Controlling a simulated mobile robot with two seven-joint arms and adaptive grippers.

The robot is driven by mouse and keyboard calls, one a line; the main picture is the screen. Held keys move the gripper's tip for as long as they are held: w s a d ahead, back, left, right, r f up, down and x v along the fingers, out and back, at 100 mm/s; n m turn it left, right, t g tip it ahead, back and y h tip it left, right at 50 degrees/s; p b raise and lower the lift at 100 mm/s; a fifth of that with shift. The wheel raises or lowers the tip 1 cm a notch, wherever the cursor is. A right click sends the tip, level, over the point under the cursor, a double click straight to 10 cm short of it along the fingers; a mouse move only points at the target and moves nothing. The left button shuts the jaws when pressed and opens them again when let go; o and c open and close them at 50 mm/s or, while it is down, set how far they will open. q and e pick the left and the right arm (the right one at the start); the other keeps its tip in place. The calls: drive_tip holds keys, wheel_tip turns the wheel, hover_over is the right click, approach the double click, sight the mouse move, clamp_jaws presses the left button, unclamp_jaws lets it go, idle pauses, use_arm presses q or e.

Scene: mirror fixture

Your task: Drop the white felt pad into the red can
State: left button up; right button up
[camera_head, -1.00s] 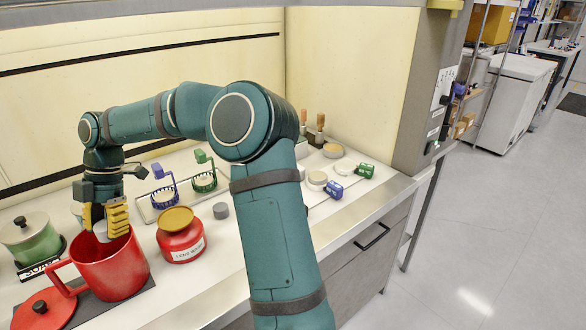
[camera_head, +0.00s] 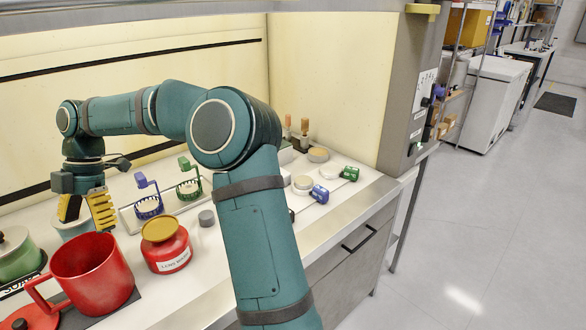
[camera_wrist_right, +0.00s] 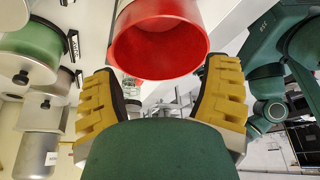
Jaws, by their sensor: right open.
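The red can (camera_head: 95,285), a mug-like vessel with a handle, stands upright at the lower left of the head view. In the right wrist view its open mouth (camera_wrist_right: 160,48) shows, and I see no pad in the visible red interior. My right gripper (camera_head: 86,218) is open, with yellow fingers spread and nothing between them. It is above and just behind the can's rim. The white felt pad is not visible in either current view; the can's bottom is hidden in the head view. My left gripper is not in view.
A red jar with a mustard lid (camera_head: 166,245) stands right of the can. A green pot (camera_head: 18,258) is at the left. A grey cylinder (camera_head: 206,217) and wire holders (camera_head: 148,206) are behind. The red lid (camera_head: 32,318) lies in front.

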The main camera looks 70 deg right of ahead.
drive_tip(key=v, duration=0.8)
idle(0.4)
